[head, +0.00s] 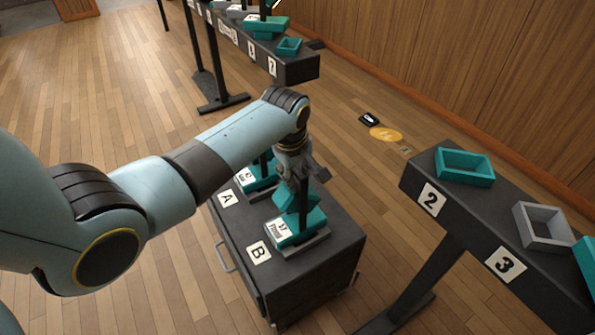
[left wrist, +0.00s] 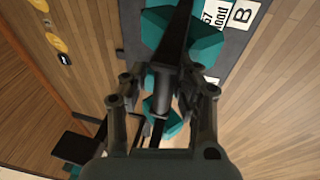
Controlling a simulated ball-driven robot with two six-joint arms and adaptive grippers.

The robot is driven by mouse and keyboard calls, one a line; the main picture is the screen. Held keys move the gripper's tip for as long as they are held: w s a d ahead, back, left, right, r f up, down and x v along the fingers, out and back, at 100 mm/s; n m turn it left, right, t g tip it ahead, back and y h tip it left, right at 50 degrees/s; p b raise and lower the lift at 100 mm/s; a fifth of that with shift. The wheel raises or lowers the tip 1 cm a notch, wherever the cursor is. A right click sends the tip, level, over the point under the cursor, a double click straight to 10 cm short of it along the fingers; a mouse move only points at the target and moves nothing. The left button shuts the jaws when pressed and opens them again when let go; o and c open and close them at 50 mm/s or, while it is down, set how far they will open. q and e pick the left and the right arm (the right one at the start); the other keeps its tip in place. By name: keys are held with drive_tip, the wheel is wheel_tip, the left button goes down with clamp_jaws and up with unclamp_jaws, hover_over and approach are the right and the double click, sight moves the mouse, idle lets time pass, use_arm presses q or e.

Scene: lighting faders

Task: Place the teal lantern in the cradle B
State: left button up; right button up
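A teal lantern (head: 290,226) with a white label stands over a grey plate at cradle B (head: 306,246) on top of the black cabinet. In the left wrist view its teal body (left wrist: 190,40) and dark post (left wrist: 176,65) show beside the B tag. My left gripper (head: 303,180) is just above the lantern, pointing down. In the left wrist view the fingers (left wrist: 163,82) are apart on both sides of the dark post, with gaps showing between. How deep the lantern sits in the cradle is hidden. My right gripper is not in view.
Another teal labelled piece (head: 250,178) stands near tag A (head: 227,198), partly behind my arm. A dark shelf (head: 470,215) with tags 2 and 3 carries open teal and grey frames at right. Another dark shelf (head: 295,68) stands behind. Floor between them is mostly free.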

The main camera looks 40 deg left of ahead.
use_arm(q)
drive_tip(key=a+p+v, duration=0.1)
drive_tip(key=p+v, duration=0.2)
drive_tip(key=v, duration=0.9)
drive_tip(key=s+f+m+g, duration=0.1)
drive_tip(key=s+f+m, duration=0.2)
drive_tip(key=s+f, duration=0.6)
drive_tip(key=s+f+m, duration=0.4)
drive_tip(key=s+f, duration=0.2)
drive_tip(key=f, duration=0.8)
drive_tip(key=s+f+m, duration=0.3)
drive_tip(key=s+f, duration=0.3)
drive_tip(key=s, duration=0.8)
drive_tip(key=s+f+m+g, duration=0.1)
drive_tip(key=s+f+m, duration=0.3)
drive_tip(key=s, duration=1)
drive_tip(key=shift+s+f+m, duration=0.25)
drive_tip(key=shift+f+m, duration=0.05)
drive_tip(key=shift+f, duration=0.7)
